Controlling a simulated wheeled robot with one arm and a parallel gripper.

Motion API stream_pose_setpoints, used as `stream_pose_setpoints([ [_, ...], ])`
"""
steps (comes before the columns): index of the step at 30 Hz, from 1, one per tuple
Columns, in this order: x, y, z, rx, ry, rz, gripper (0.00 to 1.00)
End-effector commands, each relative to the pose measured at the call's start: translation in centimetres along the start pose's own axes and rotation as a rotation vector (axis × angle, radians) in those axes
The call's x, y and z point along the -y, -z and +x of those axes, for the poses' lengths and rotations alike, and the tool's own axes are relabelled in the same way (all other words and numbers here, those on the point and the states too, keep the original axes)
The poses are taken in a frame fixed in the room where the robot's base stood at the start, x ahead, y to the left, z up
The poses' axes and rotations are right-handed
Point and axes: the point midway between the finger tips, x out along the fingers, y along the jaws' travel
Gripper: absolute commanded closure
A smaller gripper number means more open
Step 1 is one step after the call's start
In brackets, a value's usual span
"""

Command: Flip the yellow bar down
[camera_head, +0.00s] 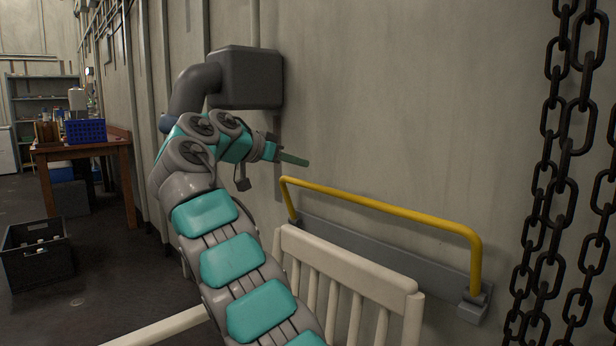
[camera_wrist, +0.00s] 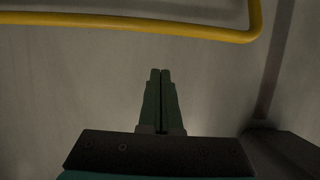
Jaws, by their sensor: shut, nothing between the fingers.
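The yellow bar (camera_head: 385,208) is a bent tube on a grey wall plate (camera_head: 374,249), and it stands raised above that plate. It also shows across the top of the wrist view (camera_wrist: 130,22), with its bent corner at the upper right. My gripper (camera_head: 306,162) is above the bar's left end in the head view, near the wall and apart from the bar. Its green fingers (camera_wrist: 160,72) are together and empty in the wrist view, pointing toward the bar with a gap between.
A cream slatted railing (camera_head: 345,268) stands in front of the wall plate. A dark grey box with a thick pipe (camera_head: 245,77) is on the wall behind my arm. Heavy chains (camera_head: 560,150) hang at the right. A wooden table (camera_head: 85,150) and black crate (camera_head: 36,252) are at the left.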

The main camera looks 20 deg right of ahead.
Motion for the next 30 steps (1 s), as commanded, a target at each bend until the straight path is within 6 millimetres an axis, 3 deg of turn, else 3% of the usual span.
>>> stream_pose_setpoints([
  [11,0.0,0.0,0.0,-0.001,0.0,0.004,1.0],
  [17,0.0,0.0,0.9,0.0,-0.001,0.004,1.0],
  [23,-0.1,-0.2,3.5,0.001,-0.003,0.003,1.0],
  [30,-0.1,-0.1,8.2,0.001,-0.002,0.004,1.0],
])
